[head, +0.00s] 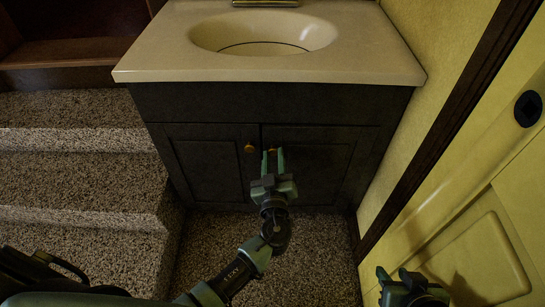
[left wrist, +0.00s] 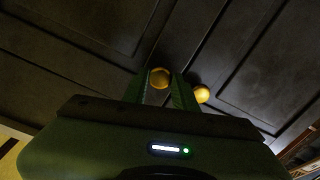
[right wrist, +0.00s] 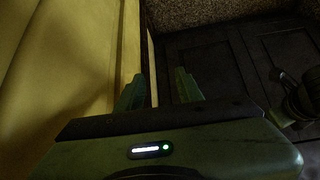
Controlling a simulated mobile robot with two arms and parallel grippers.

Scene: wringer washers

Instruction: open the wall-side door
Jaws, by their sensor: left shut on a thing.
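The dark vanity cabinet has two panelled doors, both looking closed. The wall-side door (head: 318,165) is the right one, beside the yellow wall. Its round brass knob sits between the fingers of my left gripper (head: 272,160), which is shut on it; this knob (left wrist: 159,78) shows clearly in the left wrist view. The left door (head: 208,160) has its own brass knob (head: 249,148), just left of my fingers and free of them. My right gripper (head: 395,275) is low at the right, open and empty, near the yellow panelled door.
A beige sink top (head: 150,62) overhangs the cabinet. Carpeted steps (head: 75,145) rise at the left. A yellow panelled door (head: 475,235) and dark trim (head: 440,130) close in the right side. Speckled carpet (head: 325,260) lies clear before the cabinet.

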